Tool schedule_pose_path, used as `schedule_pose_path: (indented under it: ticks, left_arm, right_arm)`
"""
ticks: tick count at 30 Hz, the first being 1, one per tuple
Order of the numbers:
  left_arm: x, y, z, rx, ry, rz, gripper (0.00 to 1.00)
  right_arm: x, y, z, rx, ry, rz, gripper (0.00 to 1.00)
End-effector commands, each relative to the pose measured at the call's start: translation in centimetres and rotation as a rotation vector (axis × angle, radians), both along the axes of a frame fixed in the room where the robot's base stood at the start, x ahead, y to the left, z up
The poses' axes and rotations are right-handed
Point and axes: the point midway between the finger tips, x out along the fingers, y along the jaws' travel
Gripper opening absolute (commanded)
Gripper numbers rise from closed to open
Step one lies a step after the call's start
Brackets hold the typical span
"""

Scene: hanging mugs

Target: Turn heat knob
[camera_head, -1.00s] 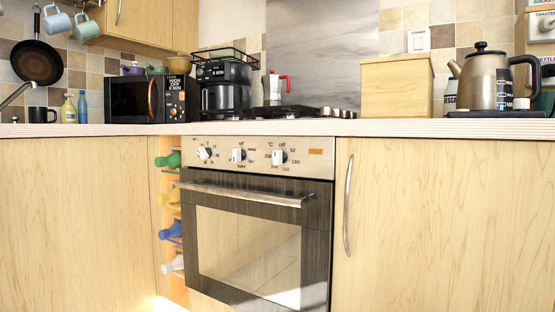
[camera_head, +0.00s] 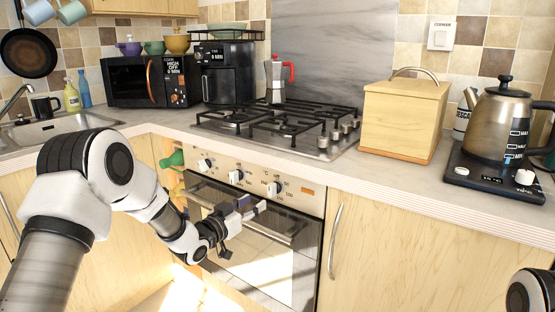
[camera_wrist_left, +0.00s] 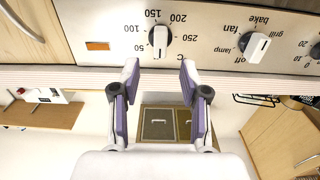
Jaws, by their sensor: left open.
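The heat knob (camera_head: 273,188) is the right one of three white-handled knobs on the oven's metal control panel. In the left wrist view the heat knob (camera_wrist_left: 158,40) sits inside a scale of numbers up to 250. Its white grip stands along the picture's vertical. My left gripper (camera_head: 252,208) is just in front of the panel, close to this knob. In the left wrist view the open fingers (camera_wrist_left: 160,76) lie to either side of the knob's line, with nothing between them. The tips appear short of the knob, apart from it. My right gripper is out of view.
The bake knob (camera_head: 236,176) and another knob (camera_head: 205,165) sit to the left. An orange light (camera_head: 308,192) is to the right. The oven handle (camera_head: 280,238) runs below the panel. The countertop (camera_head: 310,167) overhangs above, with a gas hob (camera_head: 280,125).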

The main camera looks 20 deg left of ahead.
Motion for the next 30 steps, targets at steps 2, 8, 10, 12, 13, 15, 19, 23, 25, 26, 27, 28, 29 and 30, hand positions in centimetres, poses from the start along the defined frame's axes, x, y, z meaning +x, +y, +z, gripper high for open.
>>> schedule_pose_path:
  ticks: [2, 8, 10, 12, 13, 15, 19, 23, 25, 26, 27, 28, 29, 30]
  left_arm:
    - [0.2, -0.1, 0.8, 0.001, -0.004, 0.0, 0.45]
    - [3.0, -1.2, 0.3, 0.003, -0.005, -0.001, 0.45]
    - [4.3, -1.7, 0.4, 0.003, -0.006, -0.001, 0.45]
    - [5.5, -2.1, 0.3, 0.002, -0.005, -0.001, 0.45]
    - [6.0, -2.2, 0.3, 0.003, -0.004, -0.001, 0.45]
    - [6.8, -2.5, 0.4, 0.002, -0.005, -0.001, 0.45]
    - [7.4, -2.8, 0.5, 0.001, -0.004, 0.0, 0.45]
    - [7.4, -2.7, 0.5, 0.0, -0.003, 0.0, 0.45]
    - [7.3, -2.7, 0.5, 0.0, -0.002, 0.0, 0.34]
    - [7.3, -2.7, 0.5, 0.0, -0.002, 0.0, 0.24]
    - [7.3, -2.7, 0.5, 0.0, -0.002, 0.0, 0.09]
    - [7.3, -2.7, 0.5, 0.0, -0.002, 0.0, 0.0]
    - [7.3, -2.7, 0.5, 0.0, -0.002, 0.0, 0.0]
    - [7.3, -2.7, 0.5, 0.0, -0.002, 0.001, 0.0]
  right_arm:
    - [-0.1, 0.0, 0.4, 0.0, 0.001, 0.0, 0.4]
    - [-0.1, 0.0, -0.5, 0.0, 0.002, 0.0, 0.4]
    - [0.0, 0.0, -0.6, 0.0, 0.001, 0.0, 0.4]
    - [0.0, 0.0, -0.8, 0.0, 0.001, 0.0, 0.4]
    - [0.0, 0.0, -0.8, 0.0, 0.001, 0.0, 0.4]
    - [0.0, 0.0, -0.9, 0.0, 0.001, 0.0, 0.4]
    - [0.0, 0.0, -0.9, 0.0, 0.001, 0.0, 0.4]
    - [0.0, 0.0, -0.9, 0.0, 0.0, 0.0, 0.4]
    - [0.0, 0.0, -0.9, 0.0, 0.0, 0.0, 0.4]
    - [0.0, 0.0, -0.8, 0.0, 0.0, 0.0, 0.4]
    - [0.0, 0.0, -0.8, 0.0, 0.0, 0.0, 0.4]
    - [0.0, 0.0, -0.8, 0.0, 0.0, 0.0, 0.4]
    - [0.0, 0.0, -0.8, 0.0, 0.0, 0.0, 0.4]
    - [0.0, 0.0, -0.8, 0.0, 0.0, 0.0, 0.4]
